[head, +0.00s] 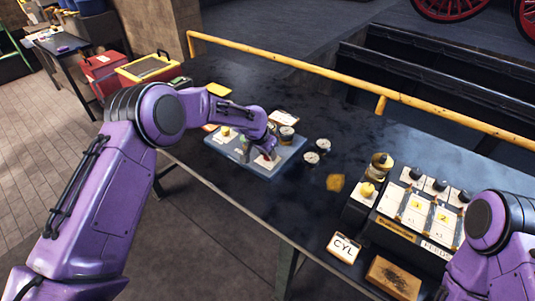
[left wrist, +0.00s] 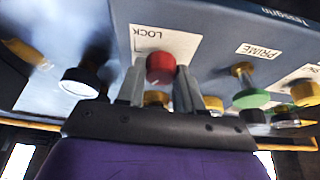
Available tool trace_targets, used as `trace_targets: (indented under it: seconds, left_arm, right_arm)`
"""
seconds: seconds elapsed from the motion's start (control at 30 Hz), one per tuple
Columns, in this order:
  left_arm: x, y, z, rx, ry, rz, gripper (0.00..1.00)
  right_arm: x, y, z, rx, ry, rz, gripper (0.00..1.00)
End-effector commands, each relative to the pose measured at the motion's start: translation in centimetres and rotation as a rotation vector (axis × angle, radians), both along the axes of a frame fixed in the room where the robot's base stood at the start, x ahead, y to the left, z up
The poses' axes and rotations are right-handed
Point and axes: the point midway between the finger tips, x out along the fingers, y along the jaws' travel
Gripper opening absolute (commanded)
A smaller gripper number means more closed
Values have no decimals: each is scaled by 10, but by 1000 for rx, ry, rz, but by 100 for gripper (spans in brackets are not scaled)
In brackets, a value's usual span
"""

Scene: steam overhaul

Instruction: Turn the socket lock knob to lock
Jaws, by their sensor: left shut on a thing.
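A blue-grey panel (head: 222,148) lies on the dark bench, and my left gripper (head: 266,157) is down over its right part. In the left wrist view the panel (left wrist: 215,50) carries a white plate marked LOCK (left wrist: 150,38). A red round knob (left wrist: 160,68) sits by that plate. My left gripper (left wrist: 160,84) has one grey finger on each side of the knob and is shut on it. The knob's turn angle cannot be read. My right arm enters at the lower right of the head view; its gripper is out of sight.
The panel also has a PRIME label (left wrist: 259,51), a green knob (left wrist: 251,98) and a pale-capped knob (left wrist: 80,84). A yellow rail (head: 300,66) runs along the back.

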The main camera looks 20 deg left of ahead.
Motion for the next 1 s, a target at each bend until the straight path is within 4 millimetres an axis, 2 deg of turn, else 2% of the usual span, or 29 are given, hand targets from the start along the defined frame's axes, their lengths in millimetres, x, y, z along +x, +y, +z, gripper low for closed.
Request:
trace_targets:
  seconds: [0.6, 1.0]
  left_arm:
    - [3, 3, -2, -1, -5, -582, 5]
    - [4, 3, -1, 0, -4, -905, 5]
  right_arm:
    - [0, 0, -35, 0, 0, 0, 100]
    - [0, 0, -51, 0, 0, 0, 100]
